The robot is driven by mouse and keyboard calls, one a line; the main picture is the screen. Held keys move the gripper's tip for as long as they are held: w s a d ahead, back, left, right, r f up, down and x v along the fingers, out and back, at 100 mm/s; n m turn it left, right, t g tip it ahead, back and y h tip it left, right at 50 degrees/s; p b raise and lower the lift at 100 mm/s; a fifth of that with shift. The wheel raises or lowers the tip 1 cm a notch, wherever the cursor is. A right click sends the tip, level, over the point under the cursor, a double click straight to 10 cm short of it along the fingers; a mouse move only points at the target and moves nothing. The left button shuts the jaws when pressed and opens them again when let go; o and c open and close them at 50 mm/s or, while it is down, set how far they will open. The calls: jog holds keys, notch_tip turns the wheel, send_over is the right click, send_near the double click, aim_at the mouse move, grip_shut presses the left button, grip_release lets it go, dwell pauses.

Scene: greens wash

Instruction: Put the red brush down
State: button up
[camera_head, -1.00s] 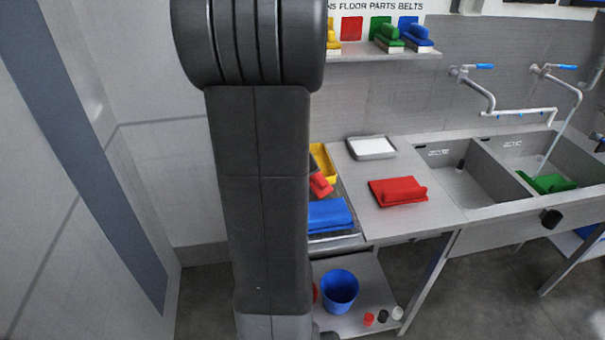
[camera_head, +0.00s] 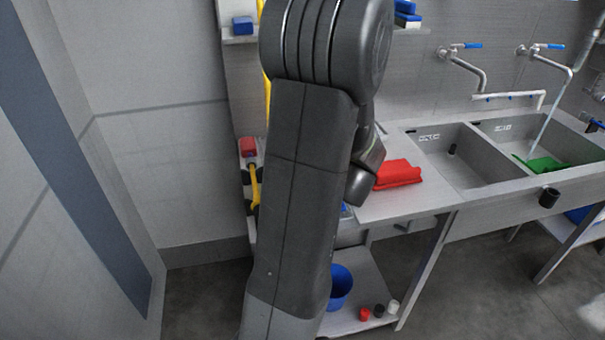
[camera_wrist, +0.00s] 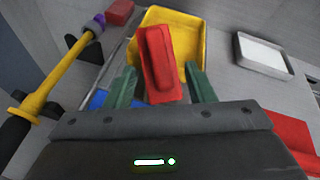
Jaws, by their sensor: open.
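The red brush (camera_wrist: 158,62) shows in the wrist view, long and block-like, lying lengthwise ahead of my gripper. It lies over the near part of a yellow tray (camera_wrist: 203,48). My gripper (camera_wrist: 163,88) is open, with one green finger on each side of the brush's near end. I cannot tell whether either finger touches the brush. In the head view my arm hides the brush, the tray and my fingertips.
A red piece (camera_head: 398,174) lies on the counter, right of my arm; the sink with a green item (camera_head: 546,163) is beyond. A grey-rimmed white tray (camera_wrist: 262,54) sits right of the yellow tray. A yellow-handled tool (camera_wrist: 60,75) is at left. A blue bucket (camera_head: 341,287) stands below.

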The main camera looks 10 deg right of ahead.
jog(key=s+d+t+y+b, duration=0.1)
jog(key=s, duration=0.1)
jog(key=s+d+n+y+b, duration=0.1)
jog(key=s+d, duration=0.1)
jog(key=s+d+f+n+t+y+b, duration=0.1)
jog(key=y+b, duration=0.1)
jog(key=shift+s+d+t, duration=0.3)
jog(key=shift+s, duration=0.1)
jog(key=shift+s+r+y, duration=0.15)
jog(key=shift+s+y, duration=0.1)
jog(key=shift+y, duration=0.15)
jog(key=p+x, duration=0.1)
jog(key=x, duration=0.7)
jog(key=shift+a+r, duration=0.1)
jog(key=shift+f+p+x, duration=0.1)
jog(key=shift+p+x, duration=0.3)
jog(key=shift+x, duration=1)
jog(key=shift+f+p+x, duration=0.15)
jog(key=shift+p+x, duration=0.2)
jog(key=shift+x, duration=1.05)
jog(key=shift+a, duration=0.1)
jog(key=shift+s, duration=0.1)
grip_shut()
